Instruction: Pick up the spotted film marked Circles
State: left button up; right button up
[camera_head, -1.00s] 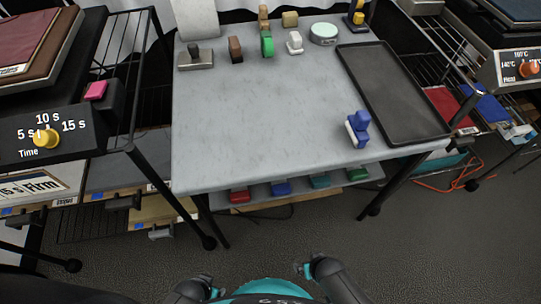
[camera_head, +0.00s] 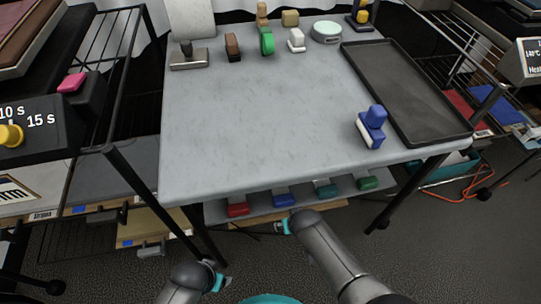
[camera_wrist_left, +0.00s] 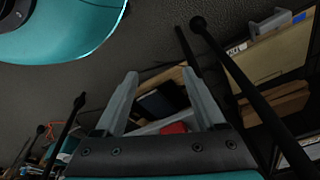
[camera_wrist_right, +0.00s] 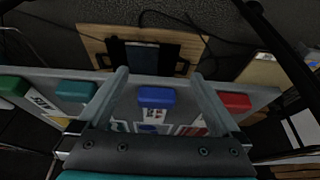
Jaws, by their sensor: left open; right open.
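On the low shelf under the table, a row of coloured clips or handles shows in the head view: red (camera_head: 238,210), blue (camera_head: 284,200), teal (camera_head: 325,191) and green (camera_head: 367,183). In the right wrist view, patterned cards or films (camera_wrist_right: 152,114) show at the blue one (camera_wrist_right: 156,97); their labels are too small to read. I cannot tell which is the Circles film. My right gripper (camera_head: 283,227) is open and empty just in front of the shelf, below the blue handle; its fingers (camera_wrist_right: 160,78) frame that handle. My left gripper (camera_head: 222,279) is open, empty and low at the left.
The grey table (camera_head: 260,120) stands above the shelf, with a dark tray (camera_head: 405,90) and a blue-and-white tool (camera_head: 372,127) on it. Black table legs (camera_head: 150,190) flank the shelf. A rack with a timer box (camera_head: 40,120) stands at left. The floor in front is clear.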

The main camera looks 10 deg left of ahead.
aim_at(285, 200)
jog(key=w+b, duration=0.1)
jog(key=w, duration=0.1)
jog(key=w+a+b, duration=0.1)
jog(key=w+b, duration=0.1)
jog(key=w, duration=0.1)
jog(key=w+a+b, duration=0.1)
jog(key=w+b, duration=0.1)
jog(key=shift+w+a+f, duration=0.2)
jog(key=shift+w+f, duration=0.05)
jog(key=shift+f, duration=0.05)
pick_arm(q)
jog(key=w+d+r+t, duration=0.1)
jog(key=w+r, duration=0.3)
jog(key=r, duration=0.8)
jog(key=shift+w+r+t+b, duration=0.15)
jog(key=shift+t+b, duration=0.3)
jog(key=shift+t, duration=0.05)
pick_arm(e)
jog(key=shift+w+f, duration=0.15)
jog(key=shift+f, duration=0.15)
jog(key=shift+c, duration=0.2)
jog(key=c, duration=1.1)
